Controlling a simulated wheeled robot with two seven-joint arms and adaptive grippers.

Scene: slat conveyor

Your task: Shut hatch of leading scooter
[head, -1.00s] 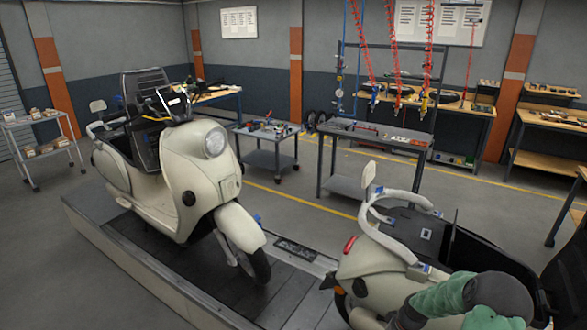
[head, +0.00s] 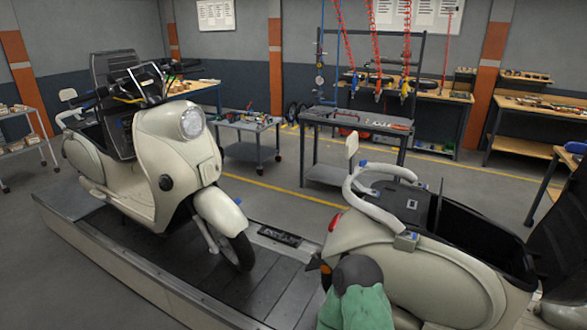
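The scooter at the right (head: 420,270), cream-coloured, shows its rear end and is cut off by the right edge. Its black compartment (head: 465,228) is open on top. A dark raised panel (head: 568,235) stands at the right edge; it looks like the lifted seat or hatch, partly out of frame. A second cream scooter (head: 150,165) stands behind it on the conveyor, facing right, with a black panel (head: 117,68) raised over its body. A green and dark grey part, apparently of my own arm, overlaps the right scooter's lower rear. Neither gripper's fingers show.
The slat conveyor (head: 195,285) runs under the scooters. A white curved rail (head: 365,195) rises at the right scooter's rear. Grey carts (head: 250,137) and a dark workbench (head: 352,125) stand behind, with open floor between them and the conveyor.

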